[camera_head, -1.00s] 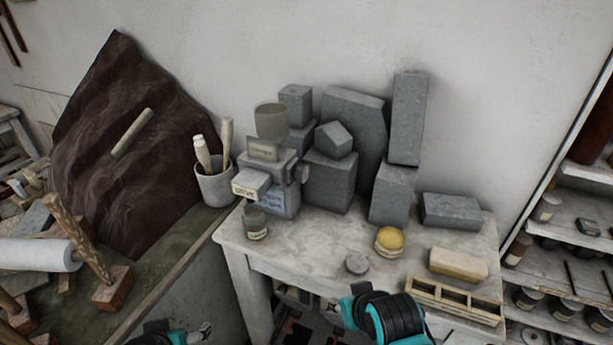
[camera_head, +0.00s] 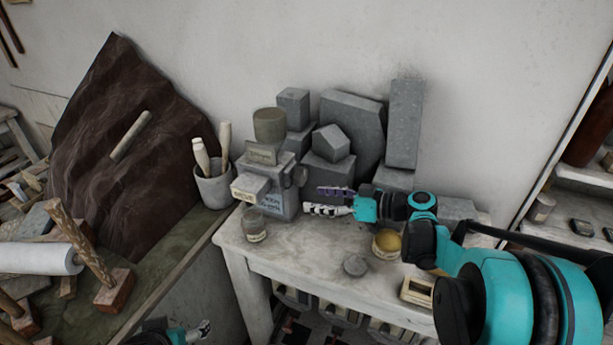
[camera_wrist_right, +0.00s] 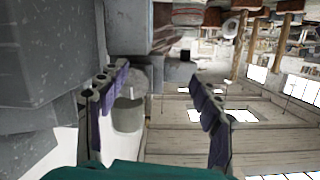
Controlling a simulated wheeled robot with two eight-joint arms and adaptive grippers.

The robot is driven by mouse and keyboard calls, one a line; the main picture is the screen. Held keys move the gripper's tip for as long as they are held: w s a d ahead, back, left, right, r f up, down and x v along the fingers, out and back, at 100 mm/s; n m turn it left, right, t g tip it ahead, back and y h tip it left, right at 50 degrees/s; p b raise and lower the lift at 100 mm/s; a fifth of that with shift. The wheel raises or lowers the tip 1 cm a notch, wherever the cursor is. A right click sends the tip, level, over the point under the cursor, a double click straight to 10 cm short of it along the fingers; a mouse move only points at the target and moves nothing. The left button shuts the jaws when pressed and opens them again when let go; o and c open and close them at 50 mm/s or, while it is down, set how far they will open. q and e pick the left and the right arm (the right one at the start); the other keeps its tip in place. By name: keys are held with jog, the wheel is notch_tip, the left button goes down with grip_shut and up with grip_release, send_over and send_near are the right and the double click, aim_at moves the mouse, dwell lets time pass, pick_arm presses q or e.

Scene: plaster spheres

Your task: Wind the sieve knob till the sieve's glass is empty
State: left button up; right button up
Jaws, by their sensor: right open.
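The sieve (camera_head: 283,203) is a grey box-like machine with a label on the table's left part. Its glass (camera_head: 269,127) stands on top and looks olive-grey; its fill level cannot be told. The knob (camera_head: 301,175) sits on the sieve's right side. My right gripper (camera_head: 312,200) is open and empty, just right of the sieve and slightly below the knob, apparently apart from it. In the right wrist view its fingers (camera_wrist_right: 155,95) are spread wide, with a grey rounded shape between and beyond them. My left gripper (camera_head: 203,330) shows only partly at the bottom edge.
A jar (camera_head: 253,225) stands in front of the sieve. Grey plaster blocks (camera_head: 350,130) crowd the back, close behind my right gripper. A yellow-topped pot (camera_head: 387,244) and a grey disc (camera_head: 355,265) lie below my right arm. A tool cup (camera_head: 213,186) stands left.

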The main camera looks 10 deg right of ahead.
aim_at(305, 178)
jog(key=w+d+r+n+t+y, duration=0.1)
jog(key=w+d+r+n+y, duration=0.1)
jog(key=d, duration=0.2)
jog(key=shift+t, duration=0.3)
jog(key=b+x, duration=0.1)
jog(key=x, duration=0.6)
jog(key=shift+w+a, duration=0.2)
jog(key=shift+w, duration=0.1)
jog(key=c, duration=1.2)
